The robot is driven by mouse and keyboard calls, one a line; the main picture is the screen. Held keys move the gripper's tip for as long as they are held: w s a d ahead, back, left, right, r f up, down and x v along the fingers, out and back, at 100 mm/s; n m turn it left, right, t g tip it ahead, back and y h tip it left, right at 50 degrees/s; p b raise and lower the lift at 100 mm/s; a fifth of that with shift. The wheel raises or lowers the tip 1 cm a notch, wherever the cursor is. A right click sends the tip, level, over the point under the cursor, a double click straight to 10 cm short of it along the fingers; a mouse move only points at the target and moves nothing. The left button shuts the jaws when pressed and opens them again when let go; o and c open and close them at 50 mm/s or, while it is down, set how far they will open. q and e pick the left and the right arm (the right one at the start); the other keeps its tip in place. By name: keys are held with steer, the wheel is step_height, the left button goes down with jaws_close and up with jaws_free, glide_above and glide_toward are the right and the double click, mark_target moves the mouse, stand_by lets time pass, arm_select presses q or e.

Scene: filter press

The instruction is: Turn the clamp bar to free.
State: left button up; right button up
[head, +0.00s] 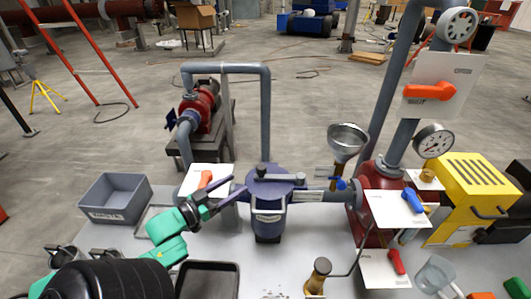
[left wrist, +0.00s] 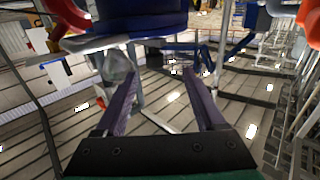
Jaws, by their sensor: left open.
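The blue filter vessel (head: 269,215) stands upright on the grey bench. A short grey bar with a round dark knob, which looks like the clamp bar (head: 288,177), lies across its lid and points to the right. My left gripper (head: 228,197) is just left of the vessel, near lid height, with its purple fingers pointing at it. In the left wrist view the two fingers (left wrist: 160,80) are apart with nothing held between them, and the blue vessel (left wrist: 130,15) fills the top of the picture. Whether a finger touches the vessel is unclear. My right gripper is not in view.
An orange-handled valve with a white plate (head: 193,173) sits behind my left gripper. A steel funnel (head: 348,138) and a blue-handled valve (head: 412,201) stand to the right. A grey bin (head: 113,200) and a black tray (head: 228,268) lie on the left and front of the bench.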

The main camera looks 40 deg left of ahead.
mark_target(265, 166)
arm_select(q)
steer(key=w, duration=0.2)
steer(key=w+d+r, duration=0.1)
steer(key=w, duration=0.1)
steer(key=w+d, duration=0.1)
steer(key=w, duration=0.1)
steer(key=shift+w+d+r, duration=0.15)
steer(key=shift+w+r, duration=0.05)
steer(key=shift+w, duration=0.2)
steer(key=w, duration=0.6)
steer(key=shift+w+d+f, duration=0.2)
steer(key=shift+d+f, duration=0.05)
steer(key=shift+w+d, duration=0.1)
steer(key=shift+w, duration=0.1)
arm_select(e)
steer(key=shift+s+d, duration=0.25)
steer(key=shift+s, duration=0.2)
arm_select(q)
steer(key=shift+c, duration=0.3)
steer(key=c, duration=1)
jaws_close()
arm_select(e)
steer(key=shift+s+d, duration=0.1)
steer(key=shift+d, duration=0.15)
